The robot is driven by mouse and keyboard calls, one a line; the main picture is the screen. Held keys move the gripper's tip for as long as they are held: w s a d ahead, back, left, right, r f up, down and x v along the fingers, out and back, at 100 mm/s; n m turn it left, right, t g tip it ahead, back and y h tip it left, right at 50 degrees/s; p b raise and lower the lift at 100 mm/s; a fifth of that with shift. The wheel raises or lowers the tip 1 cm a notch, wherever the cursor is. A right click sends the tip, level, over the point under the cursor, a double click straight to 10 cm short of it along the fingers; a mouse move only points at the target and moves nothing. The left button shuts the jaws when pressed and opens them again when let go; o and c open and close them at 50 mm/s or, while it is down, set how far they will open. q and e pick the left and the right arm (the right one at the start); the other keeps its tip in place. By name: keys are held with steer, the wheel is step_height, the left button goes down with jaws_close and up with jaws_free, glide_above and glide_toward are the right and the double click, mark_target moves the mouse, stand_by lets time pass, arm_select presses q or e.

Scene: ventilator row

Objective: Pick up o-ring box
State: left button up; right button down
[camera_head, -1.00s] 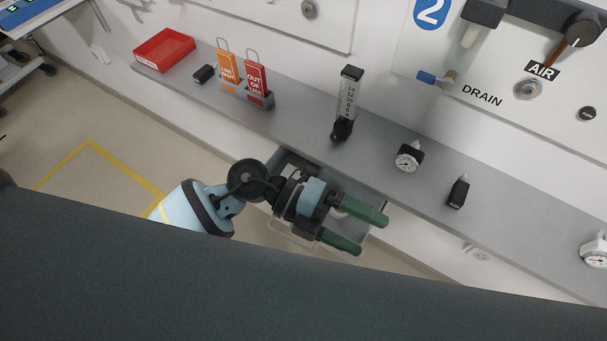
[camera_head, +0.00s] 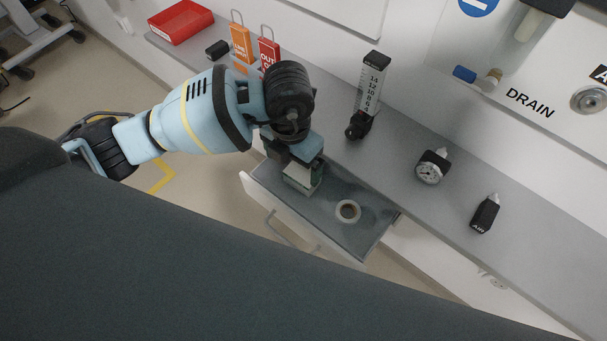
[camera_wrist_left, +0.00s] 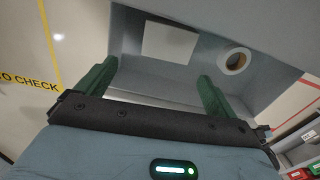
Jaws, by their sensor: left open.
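A small pale box (camera_head: 301,180), which I take to be the o-ring box, lies in the open drawer (camera_head: 375,238) under the grey shelf. In the left wrist view the box (camera_wrist_left: 170,42) is a plain light rectangle on the drawer floor. My left gripper (camera_wrist_left: 158,72) is open with nothing between its two green fingers, and the box shows beyond the fingertips, apart from them. In the head view my left gripper (camera_head: 291,150) points down over the drawer's left part and partly hides the box. My right gripper is in neither view.
A tape-like ring (camera_head: 348,211) lies in the drawer to the right of the box. The shelf (camera_head: 410,125) above holds a flowmeter (camera_head: 369,88), a gauge (camera_head: 433,167), a black AIR block (camera_head: 485,214), tags and a red tray (camera_head: 181,22).

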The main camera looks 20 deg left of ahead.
mark_target(298, 177)
arm_select(q)
steer(key=shift+d+f, duration=0.15)
steer(key=shift+f, duration=1.25)
steer(key=shift+w+d+f, duration=0.15)
steer(key=shift+d+f, duration=0.05)
steer(key=shift+f, duration=1)
steer(key=shift+w+d+f, duration=0.1)
steer(key=shift+d+f, duration=0.05)
steer(key=shift+f, duration=1)
steer(key=shift+c, duration=0.2)
steer(key=c, duration=1)
step_height(298, 177, up, 18)
steer(key=shift+r+p, duration=0.1)
steer(key=shift+p, duration=0.5)
